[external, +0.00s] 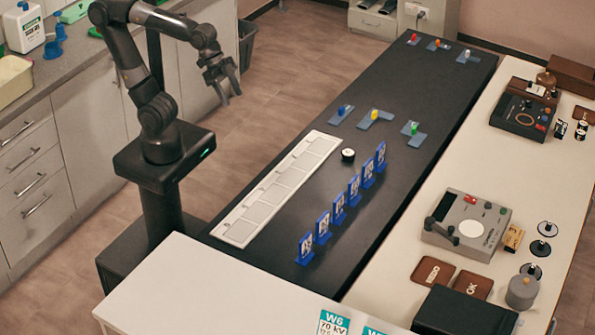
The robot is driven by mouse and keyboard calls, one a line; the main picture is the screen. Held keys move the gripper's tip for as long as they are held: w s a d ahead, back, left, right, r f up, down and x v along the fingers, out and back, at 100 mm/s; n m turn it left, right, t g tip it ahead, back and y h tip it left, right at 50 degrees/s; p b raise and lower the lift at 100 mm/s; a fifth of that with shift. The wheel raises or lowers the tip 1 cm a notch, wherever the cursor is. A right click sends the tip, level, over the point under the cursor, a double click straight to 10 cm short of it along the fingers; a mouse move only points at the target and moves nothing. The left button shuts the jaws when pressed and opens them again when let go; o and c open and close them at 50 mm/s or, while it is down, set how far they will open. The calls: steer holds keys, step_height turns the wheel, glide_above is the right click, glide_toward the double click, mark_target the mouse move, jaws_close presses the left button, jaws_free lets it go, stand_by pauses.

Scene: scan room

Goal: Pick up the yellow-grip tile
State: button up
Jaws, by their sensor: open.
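Red, orange and white-grip tiles lie at the table's far end. A white slotted tray (238,233) runs along the left edge. A round black-and-white puck (348,155) and a row of upright blue stands (339,208) are nearer. A beige bench (400,268) with devices borders the right.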

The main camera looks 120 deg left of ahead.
steer(key=w+a+r, duration=0.2)
steer(key=w+a, duration=0.9)
steer(key=w, duration=0.2)
glide_above(374, 111)
steer(key=s, duration=0.5)
step_height(374, 111, down, 24)
steer(key=r, duration=0.1)
steer(key=shift+g, duration=0.4)
steer(key=x, duration=1)
steer(key=shift+w+d+f, duration=0.15)
steer(key=shift+w, duration=0.25)
steer(key=shift+c, duration=0.4)
jaws_close()
